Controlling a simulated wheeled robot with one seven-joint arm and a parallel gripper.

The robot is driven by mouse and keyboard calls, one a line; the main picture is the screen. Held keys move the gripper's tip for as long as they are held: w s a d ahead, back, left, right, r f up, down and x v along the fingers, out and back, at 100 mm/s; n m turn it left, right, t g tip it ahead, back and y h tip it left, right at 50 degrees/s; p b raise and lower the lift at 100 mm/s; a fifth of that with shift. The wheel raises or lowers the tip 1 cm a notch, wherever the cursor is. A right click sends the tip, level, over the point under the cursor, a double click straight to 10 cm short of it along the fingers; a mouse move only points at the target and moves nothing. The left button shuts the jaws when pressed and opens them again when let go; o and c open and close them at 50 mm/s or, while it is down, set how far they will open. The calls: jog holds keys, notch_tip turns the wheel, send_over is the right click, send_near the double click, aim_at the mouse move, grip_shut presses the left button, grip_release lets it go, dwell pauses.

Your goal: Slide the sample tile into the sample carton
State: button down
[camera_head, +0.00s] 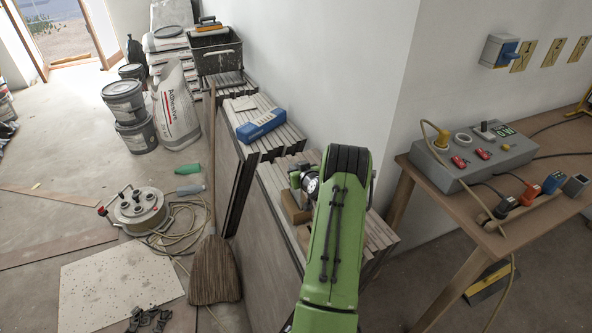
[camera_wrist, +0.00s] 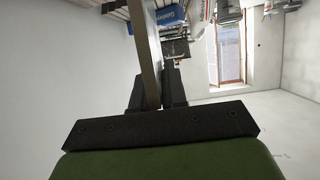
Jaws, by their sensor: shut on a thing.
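The sample tile (camera_wrist: 149,62) shows in the wrist view as a thin grey-brown slab seen nearly edge-on. My gripper (camera_wrist: 157,92) is shut on it, with dark fingers on both sides. In the head view a tan piece (camera_head: 295,208) shows beside my wrist above the near tile stack; it looks like the tile, but I cannot be sure. My green arm hides most of the gripper there. A blue and white carton (camera_head: 261,125), apparently the sample carton, lies on the tile stack farther back. Its blue side also shows in the wrist view (camera_wrist: 170,16), apart from the tile. I cannot make out its opening.
Leaning tile stacks (camera_head: 382,238) stand along the white wall, which is close on the right. A black crate (camera_head: 215,53) is behind the carton. A broom (camera_head: 214,265) leans on the stacks' left side. A workbench (camera_head: 480,225) with a control box (camera_head: 472,158) stands at right.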

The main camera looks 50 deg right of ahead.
jog(key=shift+f+b, duration=1.15)
jog(key=shift+b, duration=0.05)
jog(key=c, duration=1.1)
grip_release()
jog(key=b+v, duration=0.1)
jog(key=v, duration=0.5)
jog(key=shift+s, duration=0.1)
jog(key=v, duration=1.5)
jog(key=shift+s+r, duration=0.15)
jog(key=shift+s, duration=0.15)
